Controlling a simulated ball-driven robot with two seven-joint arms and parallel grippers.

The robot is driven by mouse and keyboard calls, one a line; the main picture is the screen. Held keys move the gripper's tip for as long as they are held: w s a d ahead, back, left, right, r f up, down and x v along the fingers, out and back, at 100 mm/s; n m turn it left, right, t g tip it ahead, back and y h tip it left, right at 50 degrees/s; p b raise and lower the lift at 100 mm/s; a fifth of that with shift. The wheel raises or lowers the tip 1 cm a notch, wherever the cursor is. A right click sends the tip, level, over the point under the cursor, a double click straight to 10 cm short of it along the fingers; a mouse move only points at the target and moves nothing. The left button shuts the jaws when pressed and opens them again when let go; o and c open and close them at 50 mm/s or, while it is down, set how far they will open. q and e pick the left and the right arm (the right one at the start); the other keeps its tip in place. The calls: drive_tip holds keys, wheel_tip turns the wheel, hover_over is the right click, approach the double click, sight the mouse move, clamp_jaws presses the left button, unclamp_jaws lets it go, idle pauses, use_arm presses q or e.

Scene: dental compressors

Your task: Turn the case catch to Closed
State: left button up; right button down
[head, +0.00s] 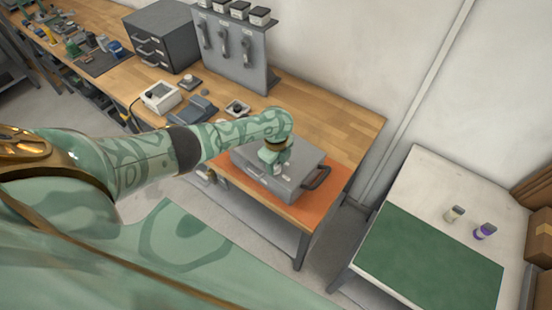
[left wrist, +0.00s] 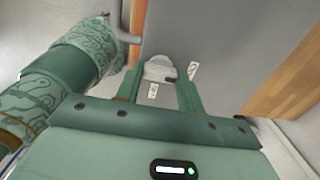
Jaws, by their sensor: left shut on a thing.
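My left gripper (head: 280,168) is over the top of the case, pointing down. In the left wrist view, the gripper (left wrist: 160,78) has its two green fingers on either side of the pale rounded case catch (left wrist: 158,68), shut on it. Two small white labels with dark marks, one (left wrist: 153,90) and another (left wrist: 193,70), sit beside the catch; their text is too small to read. My right gripper is not in view.
A grey drawer unit (head: 163,36) and an upright grey panel with hanging tools (head: 232,50) stand at the back. Small devices (head: 160,97) lie left of the case. A separate table with a green mat (head: 432,260) holds two small bottles.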

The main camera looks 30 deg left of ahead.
sight(276, 166)
use_arm(q)
drive_tip(key=o, duration=1)
wheel_tip(276, 166, up, 16)
drive_tip(key=p, duration=0.4)
drive_tip(key=shift+r, duration=0.15)
